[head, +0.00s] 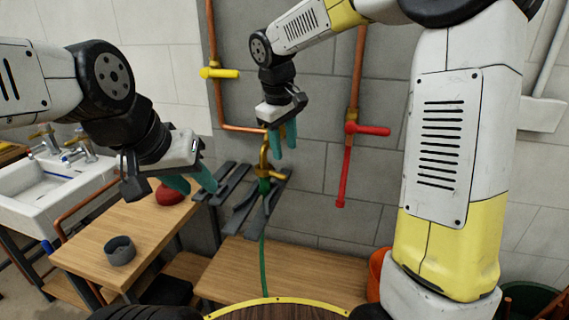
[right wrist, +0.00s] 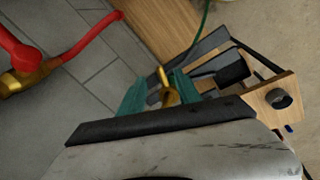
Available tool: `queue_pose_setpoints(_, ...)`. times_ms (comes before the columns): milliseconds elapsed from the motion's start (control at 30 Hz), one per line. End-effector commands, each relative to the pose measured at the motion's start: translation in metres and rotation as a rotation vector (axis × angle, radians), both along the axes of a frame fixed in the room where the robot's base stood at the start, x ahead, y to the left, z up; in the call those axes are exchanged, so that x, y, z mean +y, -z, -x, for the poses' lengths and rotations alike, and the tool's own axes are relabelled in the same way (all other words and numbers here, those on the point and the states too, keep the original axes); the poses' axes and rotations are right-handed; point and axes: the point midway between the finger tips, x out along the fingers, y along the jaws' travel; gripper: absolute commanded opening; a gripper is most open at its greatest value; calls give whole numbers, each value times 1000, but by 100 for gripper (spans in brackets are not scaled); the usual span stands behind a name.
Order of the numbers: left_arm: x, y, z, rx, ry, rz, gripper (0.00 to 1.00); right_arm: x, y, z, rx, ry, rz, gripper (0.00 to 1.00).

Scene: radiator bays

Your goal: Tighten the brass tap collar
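The brass tap (head: 264,158) is a bent spout on the grey wall, fed by a copper pipe. A green fitting and hose hang below it. I cannot clearly pick out the collar from the rest of the brass. My right gripper (head: 283,136) is close beside the tap's upper part, its teal fingers apart. In the right wrist view the brass tap (right wrist: 167,92) shows between the teal fingers (right wrist: 158,92), with gaps visible; contact cannot be told. My left gripper (head: 191,182) is open and empty, left of the tap, above the table.
A wooden table (head: 150,235) holds a dark ring-shaped cup (head: 120,250) and a red object (head: 170,194). A yellow-handled valve (head: 219,72) and a red-handled valve (head: 367,129) are on nearby pipes. A sink (head: 55,190) stands left.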

Motion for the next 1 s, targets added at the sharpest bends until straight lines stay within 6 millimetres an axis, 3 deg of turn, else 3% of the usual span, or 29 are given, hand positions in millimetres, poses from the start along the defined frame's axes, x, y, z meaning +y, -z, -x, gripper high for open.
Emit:
queue_pose_setpoints(100,0,0,0,0,0,0,36,22,19,-21,35,-64,28,40)
queue_pose_setpoints(233,0,0,0,0,0,0,36,32,29,-31,49,-95,43,40)
queue_pose_setpoints(367,0,0,0,0,0,0,36,33,38,-34,53,-102,48,40)
queue_pose_setpoints(800,0,0,0,0,0,0,36,25,100,-43,53,-100,47,40)
queue_pose_setpoints(1000,0,0,0,0,0,0,36,24,107,-44,51,-101,45,40)
